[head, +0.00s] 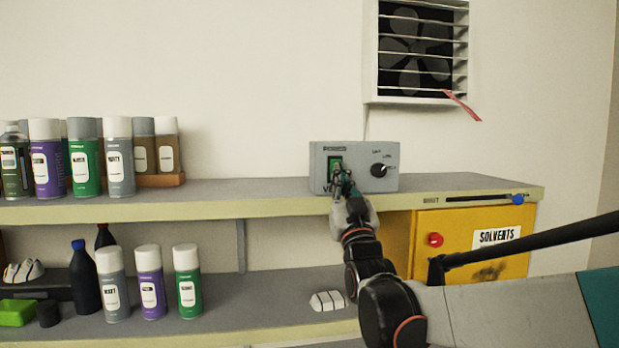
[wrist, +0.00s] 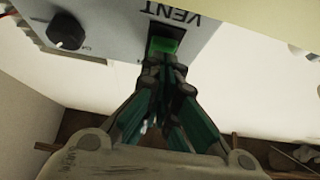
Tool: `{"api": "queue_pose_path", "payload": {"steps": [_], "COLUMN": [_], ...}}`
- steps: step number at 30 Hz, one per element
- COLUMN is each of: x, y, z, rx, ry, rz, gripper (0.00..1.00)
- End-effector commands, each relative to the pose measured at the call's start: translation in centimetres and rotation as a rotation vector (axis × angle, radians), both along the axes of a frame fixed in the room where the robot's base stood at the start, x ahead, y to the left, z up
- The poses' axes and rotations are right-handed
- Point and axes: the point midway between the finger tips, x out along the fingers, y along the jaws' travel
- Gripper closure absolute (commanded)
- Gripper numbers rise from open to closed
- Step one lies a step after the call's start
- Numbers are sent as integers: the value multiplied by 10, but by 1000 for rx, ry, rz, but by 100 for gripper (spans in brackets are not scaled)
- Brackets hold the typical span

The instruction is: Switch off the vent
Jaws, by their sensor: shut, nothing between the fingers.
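The vent fan (head: 417,50) is on the wall at the upper right, behind white slats, with a red ribbon (head: 462,105) hanging from it at a slant. The grey control box (head: 354,158) stands on the upper shelf below it. It has a green rocker switch (head: 335,166) on the left and a black knob (head: 379,170) on the right. My gripper (head: 343,184) is shut and empty, in front of the switch and partly covering it. In the wrist view the fingertips (wrist: 167,68) are at the edge of the green switch (wrist: 164,45), under the upside-down VENT label; contact is unclear.
Spray cans (head: 84,160) stand on the left of the upper shelf (head: 240,196), and more on the lower shelf (head: 250,303). A yellow solvents cabinet (head: 460,228) is below right. The upper shelf is clear left of the box.

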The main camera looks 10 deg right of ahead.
Motion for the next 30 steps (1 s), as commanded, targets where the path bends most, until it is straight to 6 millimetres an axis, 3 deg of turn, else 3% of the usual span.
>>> {"api": "queue_pose_path", "payload": {"steps": [17, 30], "x": [9, 3], "y": [0, 0], "z": [-12, -9], "rx": [0, 0], "ry": [-97, -100], "rz": [0, 0], "gripper": [100, 100]}}
